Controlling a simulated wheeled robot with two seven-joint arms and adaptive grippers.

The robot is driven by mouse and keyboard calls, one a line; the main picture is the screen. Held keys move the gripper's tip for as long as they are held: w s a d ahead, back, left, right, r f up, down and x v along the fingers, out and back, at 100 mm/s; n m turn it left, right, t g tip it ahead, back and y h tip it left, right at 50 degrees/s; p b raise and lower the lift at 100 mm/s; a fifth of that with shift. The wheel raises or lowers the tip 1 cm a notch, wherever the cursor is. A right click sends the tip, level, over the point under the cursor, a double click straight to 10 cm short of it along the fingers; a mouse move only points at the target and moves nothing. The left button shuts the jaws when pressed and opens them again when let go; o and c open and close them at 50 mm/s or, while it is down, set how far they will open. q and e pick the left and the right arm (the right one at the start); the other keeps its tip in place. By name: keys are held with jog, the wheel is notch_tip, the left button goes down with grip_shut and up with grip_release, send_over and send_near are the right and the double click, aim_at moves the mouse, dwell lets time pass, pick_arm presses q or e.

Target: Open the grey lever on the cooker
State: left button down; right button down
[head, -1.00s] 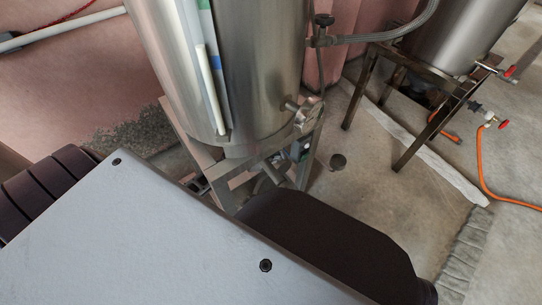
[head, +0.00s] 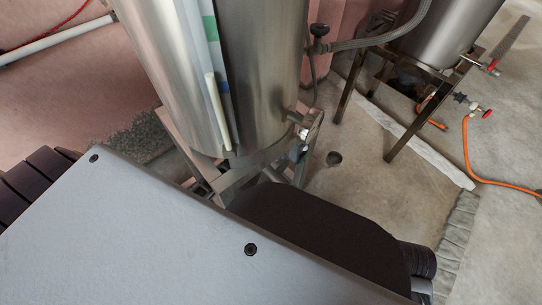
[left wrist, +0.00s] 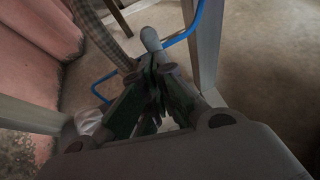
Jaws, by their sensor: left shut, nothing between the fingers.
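The cooker is a tall steel cylinder (head: 255,75) on a metal stand in the head view, with a short outlet fitting (head: 303,125) low on its right side. In the left wrist view my left gripper (left wrist: 157,70) is shut and empty. A rounded grey bar end (left wrist: 150,38), which looks like the lever, shows just beyond the fingertips. It is very close to them; I cannot tell if they touch. Neither gripper shows in the head view, where my own body covers the foreground.
Stand legs (left wrist: 207,45) rise close on the right in the left wrist view, and a thin blue tube (left wrist: 185,33) curves behind the grey bar. In the head view, a second steel tank (head: 440,35) stands at the upper right, with an orange hose (head: 470,160) on the floor.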

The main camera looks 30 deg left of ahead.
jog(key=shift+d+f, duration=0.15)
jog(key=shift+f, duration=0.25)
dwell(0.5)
